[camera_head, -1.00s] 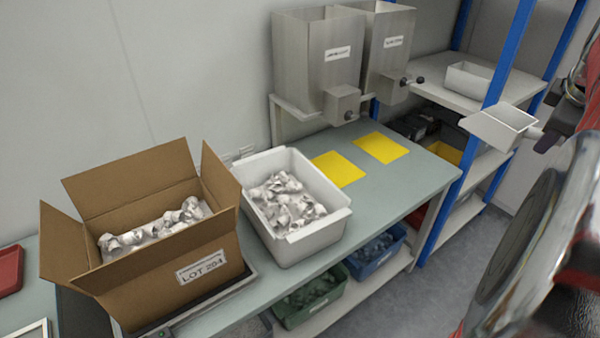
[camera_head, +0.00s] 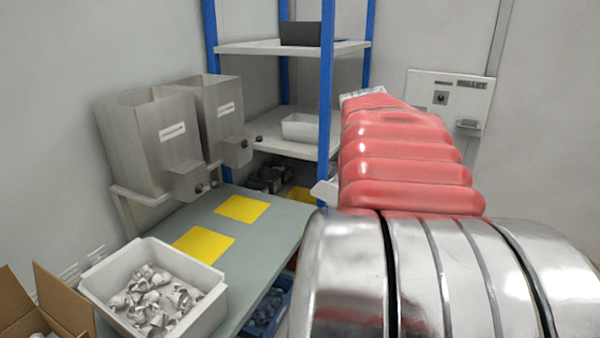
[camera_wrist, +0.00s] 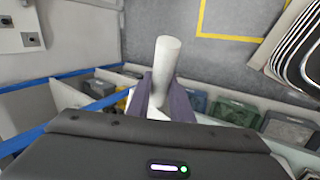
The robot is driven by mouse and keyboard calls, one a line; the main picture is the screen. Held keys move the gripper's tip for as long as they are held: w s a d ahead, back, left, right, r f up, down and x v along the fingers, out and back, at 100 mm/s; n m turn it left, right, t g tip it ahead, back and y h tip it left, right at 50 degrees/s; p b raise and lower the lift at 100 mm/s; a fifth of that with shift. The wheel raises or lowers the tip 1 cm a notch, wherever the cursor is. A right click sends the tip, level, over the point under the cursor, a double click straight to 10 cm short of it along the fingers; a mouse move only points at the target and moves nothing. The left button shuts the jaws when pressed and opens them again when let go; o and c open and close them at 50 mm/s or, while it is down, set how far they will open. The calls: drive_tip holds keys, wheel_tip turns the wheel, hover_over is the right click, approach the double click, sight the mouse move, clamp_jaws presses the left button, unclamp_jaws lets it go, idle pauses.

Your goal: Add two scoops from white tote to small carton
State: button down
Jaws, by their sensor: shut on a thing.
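My gripper (camera_wrist: 163,98) is shut on the pale cylindrical handle of the scoop (camera_wrist: 169,58) in the wrist view. The scoop's bowl is mostly hidden there behind the gripper body. In the head view my arm hides the gripper, and a small pale corner, likely the scoop (camera_head: 325,192), shows at the arm's left edge. The white tote (camera_head: 213,309) stands on the bench at lower left with many whitish caps (camera_head: 155,298) inside. The brown carton (camera_head: 62,300) is cut off at the lower left corner, with some pale contents just visible. The gripper is well away from both.
Two steel hoppers (camera_head: 145,140) stand behind the bench, with two yellow mats (camera_head: 205,244) before them. Blue-posted shelving (camera_head: 327,90) rises beyond, holding a white bin (camera_head: 301,127). A wall panel (camera_head: 450,100) is at right. Bins sit below the bench.

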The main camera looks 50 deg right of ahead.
drive_tip(key=s+a+f+m+g+y, duration=0.3)
drive_tip(key=s+f+m+g+y, duration=0.1)
drive_tip(key=s+m, duration=0.3)
drive_tip(key=s+a+f+m+g+y, duration=0.3)
drive_tip(key=s+m, duration=0.4)
drive_tip(key=s, duration=0.3)
wheel_tip(320, 180, down, 3)
drive_tip(key=shift+a+r+m+g+y, duration=0.2)
drive_tip(key=shift+a+m+g+y, duration=0.15)
drive_tip(key=shift+g+y, duration=0.35)
drive_tip(key=shift+s, duration=0.25)
